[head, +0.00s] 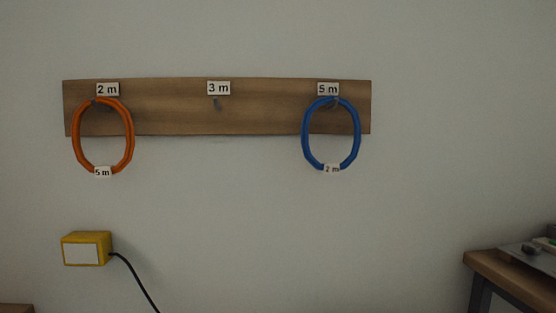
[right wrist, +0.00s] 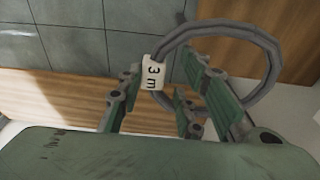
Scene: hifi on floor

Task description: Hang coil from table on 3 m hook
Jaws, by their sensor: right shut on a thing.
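My right gripper (right wrist: 180,95) is shut on a grey coil (right wrist: 268,50) in the right wrist view. The coil has a white tag (right wrist: 153,74) reading "3 m". In the head view, the 3 m hook (head: 217,104) is bare, at the middle of a wooden board (head: 260,115) on the wall, under a "3 m" label (head: 219,88). My left gripper is in neither view, and my right gripper does not show in the head view.
An orange coil (head: 131,135) tagged "5 m" hangs on the 2 m hook. A blue coil (head: 305,135) tagged "2 m" hangs on the 5 m hook. A yellow box (head: 104,247) with a black cable is below left. A table (head: 500,278) stands at lower right.

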